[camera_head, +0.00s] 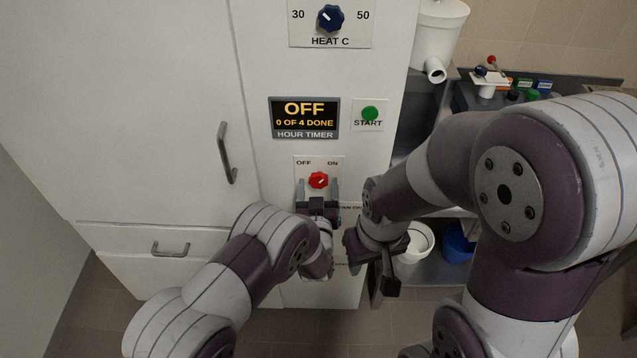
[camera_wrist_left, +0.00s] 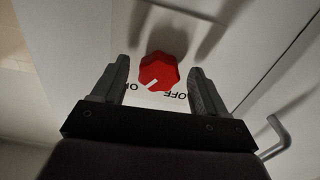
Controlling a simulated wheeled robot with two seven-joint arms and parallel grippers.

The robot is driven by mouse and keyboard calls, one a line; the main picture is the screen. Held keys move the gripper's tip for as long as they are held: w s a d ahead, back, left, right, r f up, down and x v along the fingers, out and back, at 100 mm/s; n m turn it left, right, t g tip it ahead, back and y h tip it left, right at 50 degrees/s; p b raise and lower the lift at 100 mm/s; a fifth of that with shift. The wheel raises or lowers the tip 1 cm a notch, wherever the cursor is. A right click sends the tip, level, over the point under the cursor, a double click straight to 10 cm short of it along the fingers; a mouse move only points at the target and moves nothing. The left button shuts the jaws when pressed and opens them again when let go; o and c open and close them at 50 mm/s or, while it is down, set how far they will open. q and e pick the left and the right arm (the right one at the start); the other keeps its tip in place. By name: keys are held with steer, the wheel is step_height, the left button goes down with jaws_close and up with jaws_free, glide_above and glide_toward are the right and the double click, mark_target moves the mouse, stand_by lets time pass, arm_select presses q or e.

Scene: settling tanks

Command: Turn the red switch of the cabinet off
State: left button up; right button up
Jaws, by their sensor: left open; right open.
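The red switch (camera_head: 318,180) is a knob on a white plate on the cabinet front (camera_head: 345,55), below the timer display. OFF is printed at its upper left and ON at its upper right. In the left wrist view the red switch (camera_wrist_left: 159,72) has a white mark pointing towards the ON side. My left gripper (camera_head: 318,190) is open, its fingers on either side of the switch. In the left wrist view a gap shows between the knob and each finger of my left gripper (camera_wrist_left: 158,88). My right gripper (camera_head: 383,290) is open and empty, lower right of the switch.
A display (camera_head: 304,118) reads OFF, 0 OF 4 DONE. A green START button (camera_head: 370,113) and a blue heat knob (camera_head: 330,18) sit on the same cabinet. A door handle (camera_head: 226,153) juts out at left. Shelves with a white bucket (camera_head: 414,243) and blue bucket (camera_head: 458,243) stand right.

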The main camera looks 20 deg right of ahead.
arm_select(q)
steer(key=shift+w+d, duration=0.15)
steer(key=shift+w, duration=0.25)
steer(key=c, duration=1.1)
steer(key=shift+o, duration=0.2)
